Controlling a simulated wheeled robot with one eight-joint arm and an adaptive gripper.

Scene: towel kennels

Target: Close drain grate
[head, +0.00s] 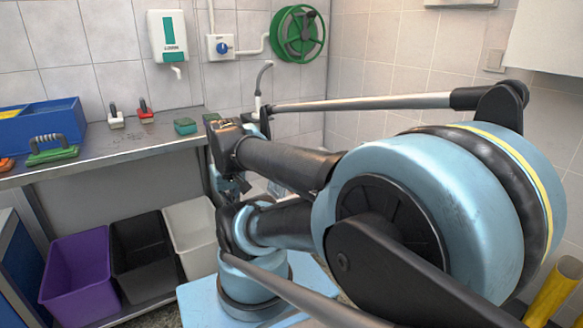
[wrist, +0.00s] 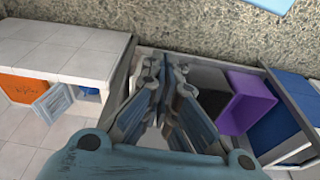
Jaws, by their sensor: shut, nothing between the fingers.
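What looks like the drain grate, a small grey-blue hinged panel (wrist: 55,101), stands swung out from the side of a white tiled block (wrist: 75,52) at the left of the wrist view. A blue-lined opening (wrist: 90,94) shows beside it. My gripper (wrist: 165,80) is shut and empty in the middle of the wrist view, to the right of the panel and apart from it. In the head view I cannot make out the grate; my arm covers much of the middle and right.
An orange panel (wrist: 22,88) sits on the block beside the opening. Purple (head: 76,275), black (head: 143,258) and white (head: 190,232) bins stand under a metal counter (head: 100,147). The counter holds a blue box (head: 45,123) and brushes. A green hose reel (head: 298,34) hangs above.

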